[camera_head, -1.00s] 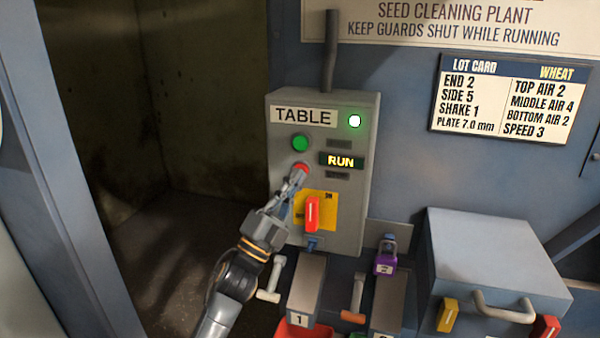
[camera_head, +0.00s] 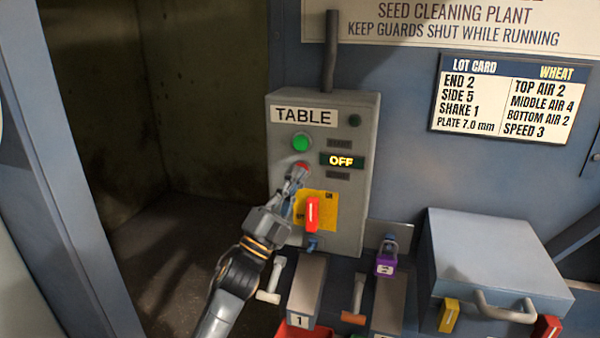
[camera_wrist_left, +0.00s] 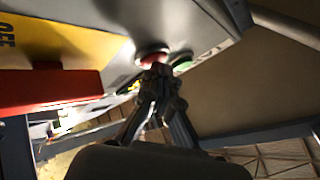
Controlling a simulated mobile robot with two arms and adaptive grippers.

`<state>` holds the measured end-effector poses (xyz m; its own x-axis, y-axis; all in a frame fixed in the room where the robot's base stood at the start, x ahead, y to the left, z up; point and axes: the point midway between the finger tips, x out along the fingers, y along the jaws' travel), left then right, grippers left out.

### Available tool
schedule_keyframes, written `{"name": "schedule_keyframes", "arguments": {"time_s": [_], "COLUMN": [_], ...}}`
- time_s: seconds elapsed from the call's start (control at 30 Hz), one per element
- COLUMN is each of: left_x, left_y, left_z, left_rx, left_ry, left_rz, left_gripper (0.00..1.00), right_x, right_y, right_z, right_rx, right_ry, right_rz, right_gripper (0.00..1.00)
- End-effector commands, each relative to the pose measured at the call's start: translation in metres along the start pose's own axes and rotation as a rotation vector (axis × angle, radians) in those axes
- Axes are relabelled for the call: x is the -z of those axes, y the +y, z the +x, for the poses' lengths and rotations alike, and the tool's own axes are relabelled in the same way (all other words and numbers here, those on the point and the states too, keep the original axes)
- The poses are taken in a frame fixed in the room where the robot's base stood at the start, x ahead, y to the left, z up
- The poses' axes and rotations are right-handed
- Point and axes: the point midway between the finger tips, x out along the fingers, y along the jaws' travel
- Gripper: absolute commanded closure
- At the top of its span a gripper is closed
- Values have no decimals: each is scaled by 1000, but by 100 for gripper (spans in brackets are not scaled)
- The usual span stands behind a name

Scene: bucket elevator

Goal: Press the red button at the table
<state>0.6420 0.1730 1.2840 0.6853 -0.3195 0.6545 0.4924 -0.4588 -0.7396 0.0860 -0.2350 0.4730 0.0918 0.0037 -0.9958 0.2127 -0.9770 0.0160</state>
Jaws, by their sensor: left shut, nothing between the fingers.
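The grey TABLE control box (camera_head: 350,215) hangs on the blue machine wall. Its red button (camera_head: 301,166) is below the green button (camera_head: 301,143). The display (camera_head: 342,161) reads OFF and the lamp (camera_head: 355,121) above it is dark. My left gripper (camera_head: 297,174) is shut with its fingertips at the red button and covers its lower part. In the left wrist view the fingertips (camera_wrist_left: 157,72) are at the red button (camera_wrist_left: 152,54); I cannot tell whether they still touch it. My right gripper is not in view.
A red switch handle (camera_head: 312,214) on a yellow plate sits just below the button, close to my left gripper. Levers (camera_head: 353,300), a purple tag (camera_head: 386,263) and a grey box with a handle (camera_head: 495,255) are lower right. A dark open bay (camera_head: 200,90) is at left.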

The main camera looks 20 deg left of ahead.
Motion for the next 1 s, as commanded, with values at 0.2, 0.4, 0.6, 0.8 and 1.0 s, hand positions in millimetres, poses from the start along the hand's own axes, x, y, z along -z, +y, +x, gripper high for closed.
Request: {"name": "schedule_keyframes", "arguments": {"time_s": [0.2, 0.4, 0.6, 0.8, 1.0], "left_x": [-1, -1, 3, 8, 8], "left_y": [1, 0, -4, -8, -8], "left_z": [1, 0, -6, -12, -12], "left_rx": [-1, -1, -2, -2, -1], "left_ry": [-2, -2, -2, -2, -1], "left_rz": [0, 0, 0, 0, 0], "left_gripper": [100, 100, 100, 100, 100], "right_x": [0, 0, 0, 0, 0], "right_y": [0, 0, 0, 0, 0], "right_z": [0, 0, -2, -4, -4], "right_rx": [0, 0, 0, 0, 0], "right_ry": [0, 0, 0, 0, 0], "right_rz": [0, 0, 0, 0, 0], "right_gripper": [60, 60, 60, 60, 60]}}
